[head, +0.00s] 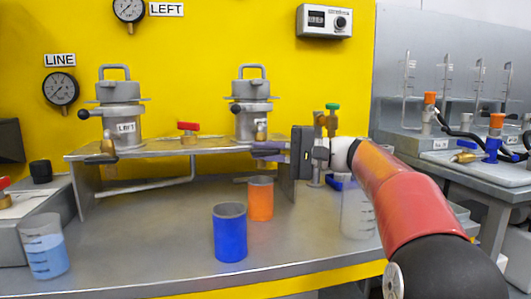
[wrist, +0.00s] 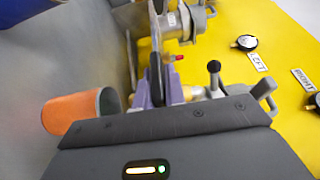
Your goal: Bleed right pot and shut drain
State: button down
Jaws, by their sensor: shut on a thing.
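The right pot (head: 252,118) stands on the metal stand, with a lid handle on top and a black-knobbed lever (head: 236,108) at its side. My gripper (head: 262,151) is at the foot of this pot, at its drain. The purple fingers (wrist: 163,92) are shut on what appears to be the drain handle, which they mostly hide. Brass fittings (wrist: 198,92) show beside the fingers in the wrist view. An orange cup (head: 260,202) stands upright below the drain area, and it shows in the wrist view (wrist: 75,113). Its contents cannot be seen.
The left pot (head: 120,120) has its own drain valve (head: 104,151). A red-handled valve (head: 188,130) sits between the pots. A blue cup (head: 230,234) stands in front of the orange one. A clear beaker (head: 357,212) and a beaker of blue liquid (head: 45,250) stand either side.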

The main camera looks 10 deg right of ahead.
jog(key=c, duration=1.5)
grip_release()
jog(key=shift+o, duration=0.2)
